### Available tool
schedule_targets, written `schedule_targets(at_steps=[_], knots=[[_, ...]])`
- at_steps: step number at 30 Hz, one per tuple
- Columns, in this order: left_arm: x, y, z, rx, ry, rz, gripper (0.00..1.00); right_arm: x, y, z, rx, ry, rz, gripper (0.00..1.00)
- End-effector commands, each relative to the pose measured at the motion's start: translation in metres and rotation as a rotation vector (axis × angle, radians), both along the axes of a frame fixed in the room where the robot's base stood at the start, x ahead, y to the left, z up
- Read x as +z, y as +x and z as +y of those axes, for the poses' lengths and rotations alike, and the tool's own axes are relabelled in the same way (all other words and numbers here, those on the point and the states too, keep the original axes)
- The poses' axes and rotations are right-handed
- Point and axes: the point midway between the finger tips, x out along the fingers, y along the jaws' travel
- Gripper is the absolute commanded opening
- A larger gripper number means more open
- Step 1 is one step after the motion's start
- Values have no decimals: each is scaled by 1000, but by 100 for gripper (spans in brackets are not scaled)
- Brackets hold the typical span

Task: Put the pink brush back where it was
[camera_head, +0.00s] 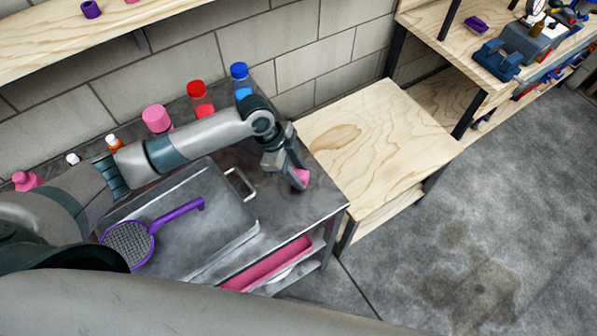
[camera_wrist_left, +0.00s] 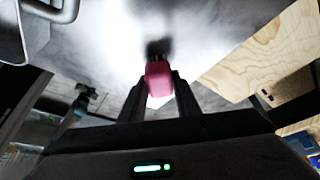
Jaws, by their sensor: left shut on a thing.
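My left gripper (camera_head: 287,178) reaches in from the left over the right end of the dark metal cart top (camera_head: 325,200). It is shut on the pink brush (camera_head: 301,177). In the left wrist view the pink brush (camera_wrist_left: 158,78) sits between the two dark fingers, with a dark part at its far end close to the cart top. I cannot tell whether it touches the surface. Most of the brush is hidden by the gripper in the head view. My right gripper is not in view.
A metal tray (camera_head: 225,225) with a purple-handled strainer (camera_head: 135,240) lies left of the gripper. Red (camera_head: 200,98) and blue (camera_head: 241,80) bottles and a pink-capped container (camera_head: 157,118) stand along the wall. A low wooden table (camera_head: 385,140) adjoins on the right.

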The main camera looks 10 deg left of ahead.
Motion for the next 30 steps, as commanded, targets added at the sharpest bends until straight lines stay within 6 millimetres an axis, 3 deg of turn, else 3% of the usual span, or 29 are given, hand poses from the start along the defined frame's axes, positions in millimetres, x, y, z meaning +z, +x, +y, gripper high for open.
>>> schedule_targets(at_steps=[14, 15, 17, 30], knots=[[-9, 0, 0, 0, 1, 0, 11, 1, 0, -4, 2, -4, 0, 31], [-9, 0, 0, 0, 1, 0, 36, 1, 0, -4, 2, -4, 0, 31], [-9, 0, 0, -1, 1, 0, 48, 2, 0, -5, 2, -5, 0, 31], [-4, 0, 1, -1, 1, -2, 48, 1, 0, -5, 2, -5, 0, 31]])
